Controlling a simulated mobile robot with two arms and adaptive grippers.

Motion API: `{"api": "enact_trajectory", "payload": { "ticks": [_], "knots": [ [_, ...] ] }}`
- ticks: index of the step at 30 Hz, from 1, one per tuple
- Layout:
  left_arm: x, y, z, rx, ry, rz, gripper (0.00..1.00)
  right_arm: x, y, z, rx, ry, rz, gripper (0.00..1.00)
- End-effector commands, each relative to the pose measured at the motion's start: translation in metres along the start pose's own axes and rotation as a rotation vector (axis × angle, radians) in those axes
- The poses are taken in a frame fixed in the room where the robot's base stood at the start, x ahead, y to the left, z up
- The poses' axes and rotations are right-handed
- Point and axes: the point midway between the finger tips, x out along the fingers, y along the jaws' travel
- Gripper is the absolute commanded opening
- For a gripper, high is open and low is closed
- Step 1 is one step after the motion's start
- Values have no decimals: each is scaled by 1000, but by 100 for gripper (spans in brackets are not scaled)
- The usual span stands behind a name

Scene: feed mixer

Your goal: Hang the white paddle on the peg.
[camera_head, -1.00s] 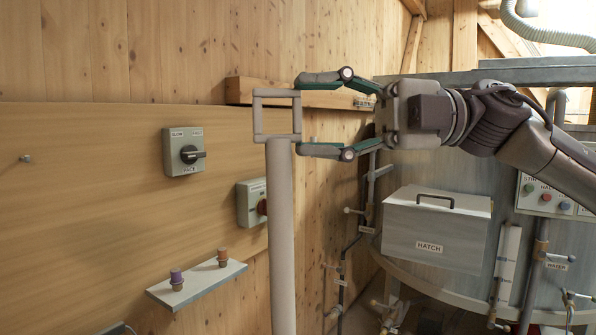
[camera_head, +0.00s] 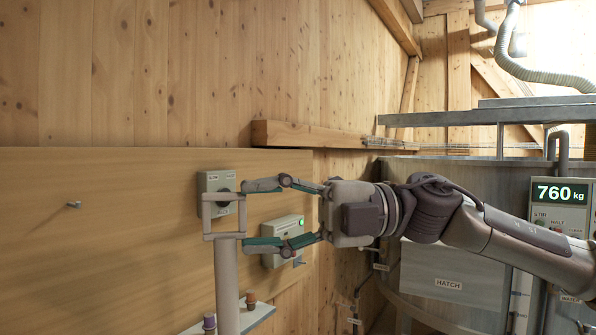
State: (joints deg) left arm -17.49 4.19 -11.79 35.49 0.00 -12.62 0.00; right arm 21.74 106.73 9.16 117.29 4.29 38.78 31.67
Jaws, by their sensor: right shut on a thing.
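The white paddle shows as a pale shaft (camera_head: 227,285) topped by a rectangular grip frame. It stands roughly upright, and its lower end is cut off by the picture's bottom edge. My right gripper (camera_head: 244,214) comes in from the right and is shut on the paddle's grip, with one finger at its upper edge and one at its lower edge. A small metal peg (camera_head: 74,204) sticks out of the wooden wall board at the left. The paddle is well to the right of the peg and apart from it. My left gripper is not in view.
A grey switch box (camera_head: 217,183) sits on the board behind the paddle grip. A second box (camera_head: 285,238) with a green light is partly behind my lower finger. A small shelf (camera_head: 258,315) with knobbed pins is low by the shaft. The board around the peg is clear.

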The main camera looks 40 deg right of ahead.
Motion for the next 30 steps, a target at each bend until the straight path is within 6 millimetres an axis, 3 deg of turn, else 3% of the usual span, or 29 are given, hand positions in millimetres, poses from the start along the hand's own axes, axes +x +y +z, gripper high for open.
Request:
{"api": "enact_trajectory", "payload": {
  "ticks": [1,6,20,30],
  "knots": [
    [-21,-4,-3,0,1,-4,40,6,9,6,9,2,-2,14],
    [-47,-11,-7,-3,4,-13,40,24,4,24,8,0,-4,14],
    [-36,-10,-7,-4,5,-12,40,67,-3,68,1,-3,-4,14],
    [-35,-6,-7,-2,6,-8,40,75,0,75,-1,0,1,14]
  ]
}}
